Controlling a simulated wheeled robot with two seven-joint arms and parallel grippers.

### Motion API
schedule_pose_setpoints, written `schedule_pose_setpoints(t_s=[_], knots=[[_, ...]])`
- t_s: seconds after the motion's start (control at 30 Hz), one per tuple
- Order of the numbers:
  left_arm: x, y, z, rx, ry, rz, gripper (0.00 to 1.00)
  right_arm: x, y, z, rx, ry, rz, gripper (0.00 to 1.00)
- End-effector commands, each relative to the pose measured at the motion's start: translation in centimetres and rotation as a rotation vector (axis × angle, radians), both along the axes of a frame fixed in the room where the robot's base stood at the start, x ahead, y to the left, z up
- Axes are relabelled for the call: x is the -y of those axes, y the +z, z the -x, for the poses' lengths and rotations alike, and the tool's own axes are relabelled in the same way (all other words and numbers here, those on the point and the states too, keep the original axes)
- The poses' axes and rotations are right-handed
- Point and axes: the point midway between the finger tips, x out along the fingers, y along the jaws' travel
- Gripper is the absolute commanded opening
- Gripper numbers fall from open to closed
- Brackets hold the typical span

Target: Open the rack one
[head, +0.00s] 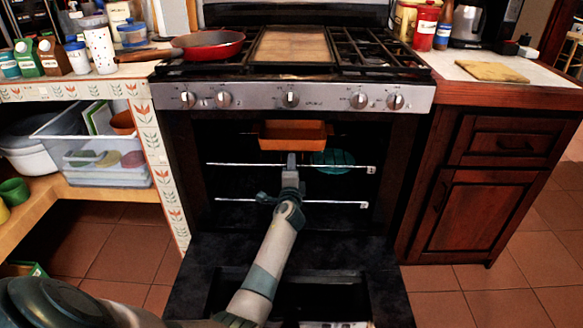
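The oven (182,150) stands open below the stove, with its door (195,275) folded down toward me. Two pale rack edges cross the dark inside: the upper rack (240,165) and the lower rack (235,200). My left arm comes in from the lower left over the door. My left gripper (291,162) is at the middle of the upper rack's front edge, seen from behind. Whether its fingers are open or shut, or touch the rack, I cannot tell. My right gripper is not in view.
An orange-brown dish (292,135) sits high in the oven above my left gripper, with a teal round item (334,159) beside it. A red pan (208,45) is on the stove. A wooden cabinet (480,210) flanks the right, shelves the left. Tiled floor is clear at right.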

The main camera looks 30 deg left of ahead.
Motion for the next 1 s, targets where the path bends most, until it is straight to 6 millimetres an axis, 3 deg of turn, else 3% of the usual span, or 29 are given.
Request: schedule_pose_setpoints(t_s=[0.27,0.37,0.4,1.0], knots=[[-0.04,-0.01,-0.03,0.0,0.0,0.0,0.25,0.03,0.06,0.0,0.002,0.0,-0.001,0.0],[-0.04,-0.01,-0.03,0.0,0.0,0.0,0.01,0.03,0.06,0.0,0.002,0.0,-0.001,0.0],[-0.04,-0.01,-0.02,0.0,0.0,0.0,0.0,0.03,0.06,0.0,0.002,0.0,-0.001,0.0],[-0.03,-0.06,-0.01,-0.001,0.0,0.001,0.0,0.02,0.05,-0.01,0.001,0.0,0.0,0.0]])
